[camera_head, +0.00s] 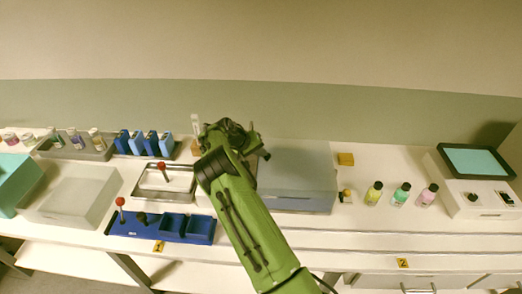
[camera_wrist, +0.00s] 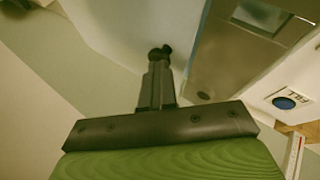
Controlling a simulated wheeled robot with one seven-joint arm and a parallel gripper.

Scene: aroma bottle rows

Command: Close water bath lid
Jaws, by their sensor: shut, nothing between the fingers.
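My gripper (camera_head: 228,130) is over the back middle of the bench, between a white unit with a metal basin (camera_head: 150,184) and a wide grey box with a flat top (camera_head: 296,180). In the wrist view its dark fingers (camera_wrist: 160,58) are together and empty. Beside them in the wrist view are a pale flat panel (camera_wrist: 115,22) and a shiny metal surface (camera_wrist: 232,55). A white face with a FILL label and blue button (camera_wrist: 285,102) is at the right. I cannot tell which part is the lid or whether the fingertips touch the panel.
A blue tray (camera_head: 170,228) lies at the front. Several blue holders (camera_head: 137,143) and a bottle rack (camera_head: 85,150) stand at the back left. Three colored bottles (camera_head: 401,194) and a screen device (camera_head: 470,180) are at the right.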

